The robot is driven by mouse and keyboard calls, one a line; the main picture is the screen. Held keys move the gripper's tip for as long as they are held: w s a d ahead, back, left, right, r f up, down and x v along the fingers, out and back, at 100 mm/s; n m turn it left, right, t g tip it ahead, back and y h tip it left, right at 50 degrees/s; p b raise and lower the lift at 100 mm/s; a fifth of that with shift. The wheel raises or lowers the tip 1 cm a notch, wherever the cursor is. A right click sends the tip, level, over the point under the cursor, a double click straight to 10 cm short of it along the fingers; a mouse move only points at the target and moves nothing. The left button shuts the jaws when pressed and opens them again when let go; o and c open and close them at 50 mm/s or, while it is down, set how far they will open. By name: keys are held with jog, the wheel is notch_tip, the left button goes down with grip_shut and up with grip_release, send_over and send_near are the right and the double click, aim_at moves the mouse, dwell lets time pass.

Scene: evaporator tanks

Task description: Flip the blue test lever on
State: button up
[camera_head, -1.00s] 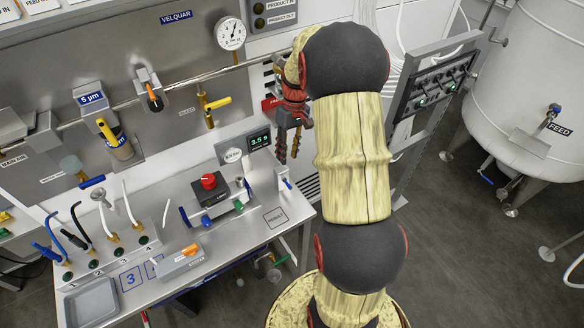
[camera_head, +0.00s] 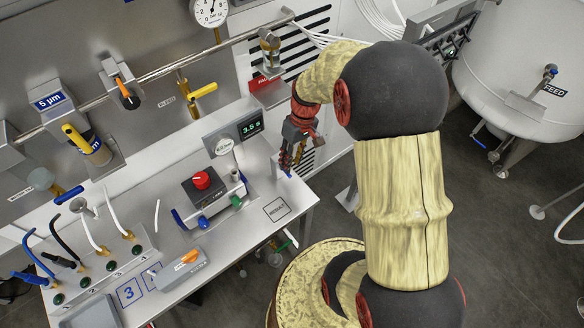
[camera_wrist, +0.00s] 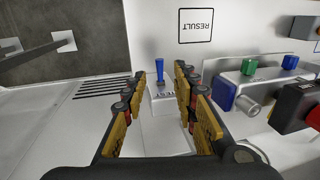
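The blue test lever (camera_wrist: 160,72) is a small upright stick in the wrist view, on a pale block marked TEST (camera_wrist: 164,92). My gripper (camera_wrist: 161,80) is open. One finger is on each side of the lever in that view, with visible gaps between them, so it is not gripped. How far the lever lies beyond the fingertips is hard to tell. In the head view my gripper (camera_head: 289,158) points down over the right end of the metal bench, and it mostly hides the lever and its block.
A red-knobbed box (camera_head: 203,190) with blue and green fittings stands left of my gripper. A 3.5 display (camera_head: 250,127) is behind it. The RESULT square (camera_head: 277,209) is bare. Hoses (camera_head: 95,235) and a grey tray (camera_head: 92,314) are further left. A vented panel (camera_head: 308,40) stands behind.

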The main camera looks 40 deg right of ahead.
jog(key=f, duration=0.3)
jog(key=a+f, duration=0.1)
jog(key=f, duration=0.1)
jog(key=shift+b, duration=0.35)
jog(key=shift+r, duration=0.1)
jog(key=c, duration=0.3)
jog(key=c, duration=0.4)
grip_shut()
